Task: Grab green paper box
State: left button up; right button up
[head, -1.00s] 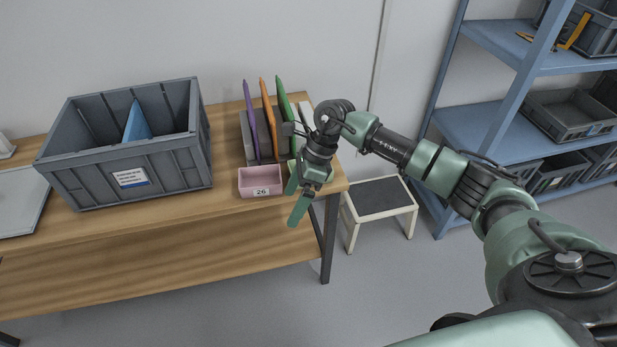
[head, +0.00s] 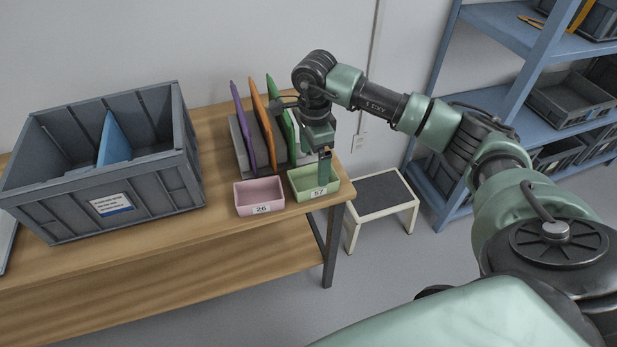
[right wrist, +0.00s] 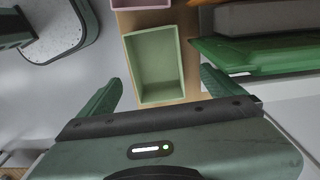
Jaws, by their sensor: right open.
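The green paper box (head: 302,190) is a small open tray labelled 57 at the right front corner of the wooden table. It looks empty in the right wrist view (right wrist: 155,62). My right gripper (head: 324,168) is above its right part, pointing down, and hides some of its back edge. In the right wrist view my two fingers (right wrist: 160,84) are spread wide, with the box ahead between them and nothing held. I cannot tell whether a finger touches the rim. My left gripper is not in view.
A pink box (head: 259,194) labelled 26 stands just left of the green one. Purple (head: 243,125), orange (head: 262,118) and green (head: 281,115) upright folders stand behind. A large grey crate (head: 60,205) is at left. A step stool (head: 384,196) and blue shelves are right.

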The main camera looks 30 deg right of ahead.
aim_at(313, 186)
jog(key=f, duration=0.3)
jog(key=shift+s+a+p, duration=0.1)
jog(key=shift+s+p, duration=0.25)
jog(key=shift+p, duration=0.05)
notch_tip(313, 186, down, 3)
jog(key=shift+w+a+r, duration=0.1)
jog(key=shift+r, duration=0.1)
jog(key=shift+f, duration=0.55)
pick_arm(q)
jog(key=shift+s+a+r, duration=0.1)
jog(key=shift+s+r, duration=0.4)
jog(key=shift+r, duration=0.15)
pick_arm(e)
jog(key=c, duration=1.4)
